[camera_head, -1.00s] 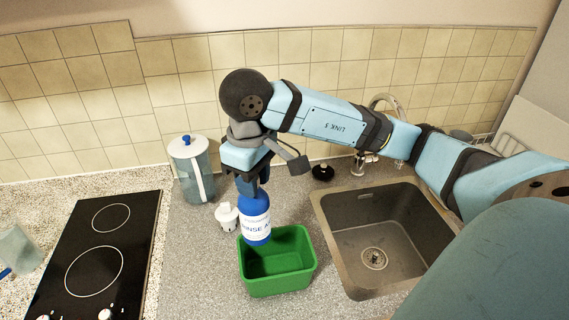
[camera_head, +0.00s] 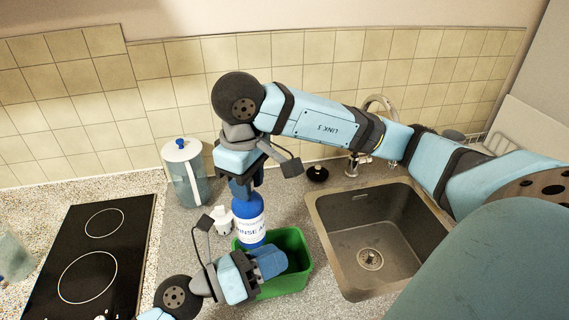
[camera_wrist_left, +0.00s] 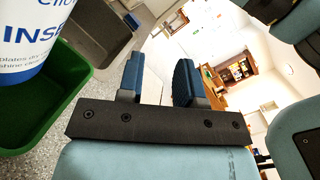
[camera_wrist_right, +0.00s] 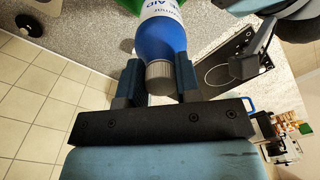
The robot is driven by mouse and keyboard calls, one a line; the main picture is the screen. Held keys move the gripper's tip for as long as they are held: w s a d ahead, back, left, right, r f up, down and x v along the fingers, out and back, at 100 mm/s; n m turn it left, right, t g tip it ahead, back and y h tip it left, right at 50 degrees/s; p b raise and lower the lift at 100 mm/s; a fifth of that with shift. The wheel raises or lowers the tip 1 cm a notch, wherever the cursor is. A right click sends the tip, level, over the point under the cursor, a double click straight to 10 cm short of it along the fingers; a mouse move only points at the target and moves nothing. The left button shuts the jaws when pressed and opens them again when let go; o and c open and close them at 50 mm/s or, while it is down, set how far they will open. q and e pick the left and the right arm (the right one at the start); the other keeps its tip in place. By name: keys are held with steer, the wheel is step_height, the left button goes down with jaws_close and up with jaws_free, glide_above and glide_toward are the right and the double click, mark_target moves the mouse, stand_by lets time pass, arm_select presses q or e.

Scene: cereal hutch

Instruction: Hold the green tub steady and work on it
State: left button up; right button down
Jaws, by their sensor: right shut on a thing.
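The green tub (camera_head: 293,240) stands on the counter left of the sink, and its green wall fills the left of the left wrist view (camera_wrist_left: 62,105). My right gripper (camera_head: 243,188) is shut on a blue bottle (camera_head: 249,222) with a white rinse aid label. The bottle is upright at the tub's back left; I cannot tell whether its base is inside the tub. The right wrist view shows the bottle's grey cap (camera_wrist_right: 159,76) between the fingers. My left gripper (camera_head: 268,262) is in front of the tub, hiding part of it. Its fingers (camera_wrist_left: 158,82) are apart and empty.
A white appliance piece (camera_head: 222,220) stands left of the bottle. A clear lidded jug (camera_head: 186,172) is behind it. The black hob (camera_head: 90,255) is at left, the steel sink (camera_head: 372,235) at right. A black stopper (camera_head: 317,174) lies near the tap (camera_head: 353,163).

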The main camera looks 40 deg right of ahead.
arm_select(q)
steer(key=s+d+f+m+g+y, duration=0.2)
steer(key=s+d+f+m+y, duration=0.1)
steer(key=m+y, duration=0.2)
steer(key=m+t+y, duration=0.5)
steer(key=t+y, duration=0.3)
steer(key=y, duration=0.4)
glide_toward(284, 286)
steer(key=shift+s+d+r, duration=0.1)
steer(key=shift+s+r, duration=0.05)
steer(key=shift+s, duration=0.1)
steer(key=shift+w+d+f, duration=0.1)
steer(key=shift+w+f, duration=0.05)
steer(key=shift+f, duration=1.7)
steer(key=shift+w+f, duration=0.2)
steer(key=shift+f, duration=1.65)
jaws_close()
